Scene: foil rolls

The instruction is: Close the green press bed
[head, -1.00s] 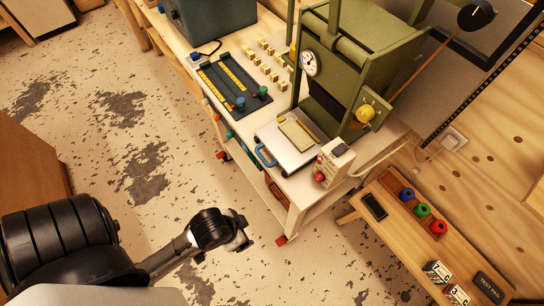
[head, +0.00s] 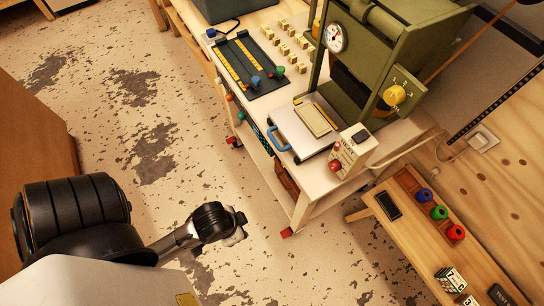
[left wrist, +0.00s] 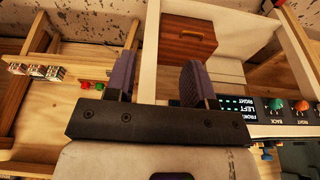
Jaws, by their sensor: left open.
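The green press (head: 400,50) stands on a white cart at the upper right of the head view. Its bed, a flat metal plate (head: 290,128) with a blue handle (head: 278,138) on its front, sticks out from under the press. A pale block (head: 315,119) lies on the plate. My left gripper (head: 241,224) is over the floor in front of the cart, apart from the handle. In the left wrist view my left gripper (left wrist: 160,82) shows two separated fingers with nothing between them. My right gripper is not in view.
A control box with a red button (head: 350,155) stands right of the bed. A dark slider panel (head: 252,72) lies to its left. A wooden bench (head: 440,240) with coloured spools is at the right. The floor before the cart is clear.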

